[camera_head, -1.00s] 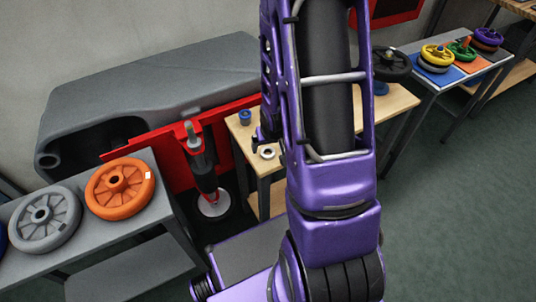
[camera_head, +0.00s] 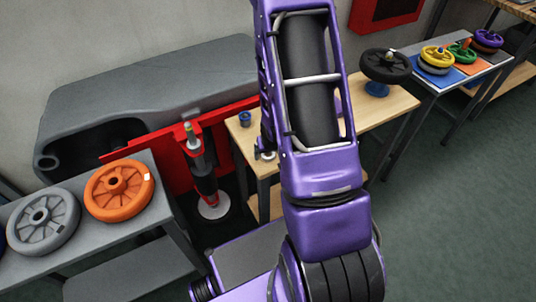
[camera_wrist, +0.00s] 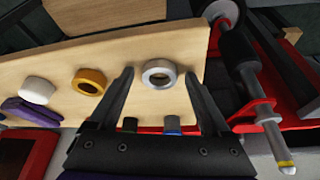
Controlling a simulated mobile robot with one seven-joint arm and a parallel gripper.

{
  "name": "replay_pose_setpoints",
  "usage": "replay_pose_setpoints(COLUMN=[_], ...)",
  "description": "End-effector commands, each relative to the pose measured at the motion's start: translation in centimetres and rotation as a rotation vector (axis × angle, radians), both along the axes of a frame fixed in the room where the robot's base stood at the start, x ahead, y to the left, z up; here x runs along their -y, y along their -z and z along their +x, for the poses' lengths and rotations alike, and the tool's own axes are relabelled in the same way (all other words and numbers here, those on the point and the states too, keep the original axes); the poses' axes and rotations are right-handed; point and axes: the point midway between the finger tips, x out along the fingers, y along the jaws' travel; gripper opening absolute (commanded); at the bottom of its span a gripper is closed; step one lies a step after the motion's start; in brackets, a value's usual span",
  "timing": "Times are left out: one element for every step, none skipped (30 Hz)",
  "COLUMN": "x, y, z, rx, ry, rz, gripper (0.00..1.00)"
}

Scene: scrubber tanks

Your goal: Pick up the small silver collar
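The small silver collar (camera_wrist: 160,76) is a shiny ring lying flat on the light wooden table (camera_wrist: 140,45). In the wrist view it appears between the tips of my gripper (camera_wrist: 159,72). The two dark fingers are spread wide, with a gap on each side of the collar, and hold nothing. I cannot tell how high the fingertips are above the table. In the head view my gripper (camera_head: 264,152) is over the table's near left end, and the collar is mostly hidden there.
A gold ring (camera_wrist: 89,80) and a white ring (camera_wrist: 38,90) lie on the same table. A blue cup-like part (camera_head: 245,118) stands near its left corner. A red stand with a dark upright cylinder (camera_head: 203,170) is close on the left. A black wheel (camera_head: 385,65) stands farther right.

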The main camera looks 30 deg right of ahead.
Motion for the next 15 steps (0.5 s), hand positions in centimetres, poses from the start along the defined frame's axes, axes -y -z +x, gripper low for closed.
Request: replay_pose_setpoints(x=[0.0, 0.0, -0.01, 0.0, -0.01, 0.0, 0.0, 0.0, 0.0, 0.0, 0.0, 0.0, 0.0, 0.0, 0.0], y=[-0.01, -0.01, -0.01, -0.01, -0.01, -0.01, -0.02, -0.01, -0.02, -0.02, -0.02, -0.02, -0.02, -0.02, -0.04], z=[0.0, -0.01, -0.01, -0.01, -0.01, -0.02, -0.01, -0.02, -0.01, -0.01, -0.01, -0.01, -0.01, -0.01, 0.01], rx=[0.0, 0.0, 0.0, 0.0, 0.0, 0.0, 0.0, 0.0, 0.0, 0.0, 0.0, 0.0, 0.0, 0.0, 0.001], ry=[0.0, 0.0, 0.0, 0.0, 0.0, 0.0, 0.0, 0.0, 0.0, 0.0, 0.0, 0.0, 0.0, 0.0, 0.0], rz=[0.0, 0.0, 0.0, 0.0, 0.0, 0.0, 0.0, 0.0, 0.0, 0.0, 0.0, 0.0, 0.0, 0.0, 0.0], gripper=[0.71, 0.65, 0.58, 0.53, 0.47, 0.4, 0.35, 0.29, 0.22, 0.17, 0.11, 0.04, 0.0, 0.0, 0.0])
